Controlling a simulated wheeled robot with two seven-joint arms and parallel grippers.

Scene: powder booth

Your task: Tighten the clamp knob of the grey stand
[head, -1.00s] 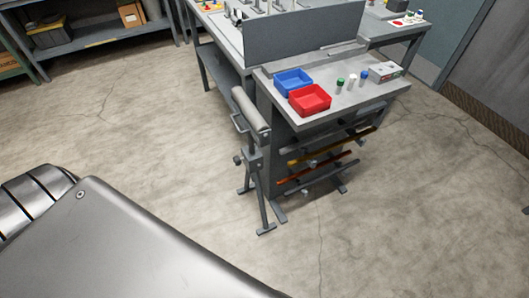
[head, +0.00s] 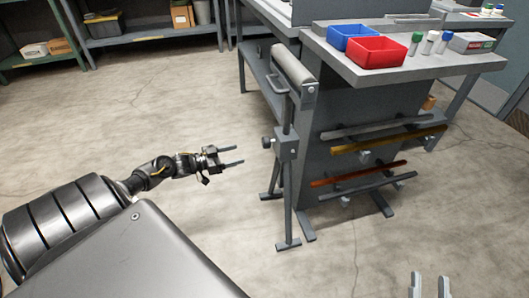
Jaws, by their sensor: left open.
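The grey stand (head: 288,190) stands upright on the floor beside the workbench, with a light grey roller (head: 293,66) on top. A clamp block sits midway up its post, and the dark clamp knob (head: 267,143) sticks out from the block's left side. My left gripper (head: 240,155) is open and empty, left of the knob and slightly lower in the picture, its fingers pointing right toward the stand with a gap between. My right gripper (head: 430,278) shows only as two light fingers, apart and empty, at the bottom right edge; the rest is out of frame.
The bench top (head: 390,70) holds a blue bin (head: 352,36), a red bin (head: 376,52), small bottles and a box. Coloured bars (head: 390,145) hang on the bench's side rack. Shelves (head: 130,44) stand at the back left. The floor left of the stand is clear.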

